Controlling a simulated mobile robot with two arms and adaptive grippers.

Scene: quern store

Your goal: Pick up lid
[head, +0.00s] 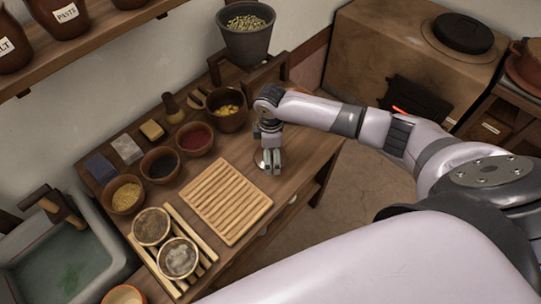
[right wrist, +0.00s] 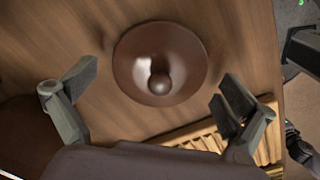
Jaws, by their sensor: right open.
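The lid (right wrist: 160,62) is a round, brown, shallow piece with a knob in the middle; it lies on the wooden table in the right wrist view. In the head view most of it is hidden behind my right gripper (head: 271,168), and only a bit of its edge (head: 259,158) shows. My right gripper is open and empty, pointing down over the lid. In the right wrist view its fingers (right wrist: 159,82) stand wide apart on either side of the lid, and they do not appear to touch it.
A slatted wooden rack (head: 226,200) lies close to the lid. Bowls of coloured powders, such as the red one (head: 195,139), stand behind it. A grey pot (head: 246,38) stands at the back, and a sink (head: 65,262) is at the left. The table's right end is mostly clear.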

